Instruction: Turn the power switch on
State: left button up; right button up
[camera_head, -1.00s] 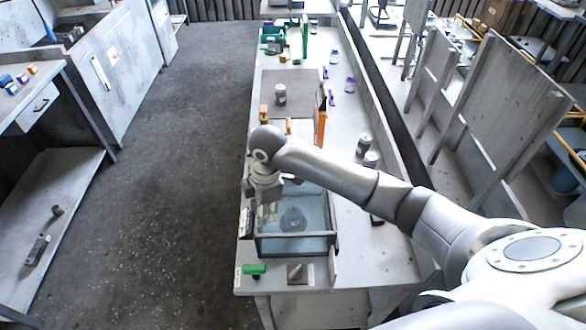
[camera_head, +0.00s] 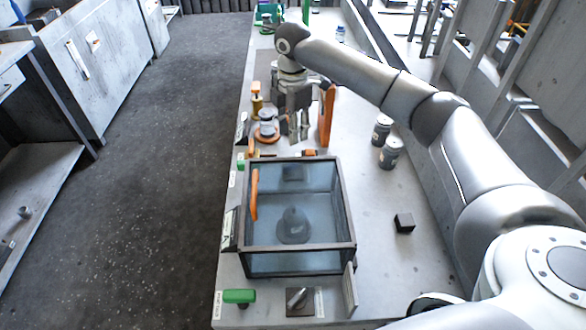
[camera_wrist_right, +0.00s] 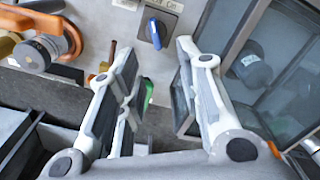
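A power switch (camera_wrist_right: 155,33) with a blue knob sits on a grey plate marked Off and On in the right wrist view. I cannot tell its setting for sure, and I cannot make it out in the head view. My right gripper (camera_head: 299,126) is over the bench, just beyond the glass-walled box. Its fingers (camera_wrist_right: 161,62) are apart with nothing between them, and in the wrist view the knob appears just past the tips, in line with the gap. No contact with it shows. My left gripper is not in view.
The glass-walled box (camera_head: 348,205) holds a dark round part (camera_head: 293,226). A jar (camera_head: 267,122) with an orange ring stands left of the gripper, and an upright orange part (camera_head: 327,115) to its right. Two jars (camera_head: 390,153) stand farther right.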

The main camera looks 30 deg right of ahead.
jog(key=f, duration=1.2)
jog(key=shift+w+d+f, duration=0.3)
jog(key=shift+w+f, duration=0.1)
jog(key=shift+c, duration=0.3)
grip_shut()
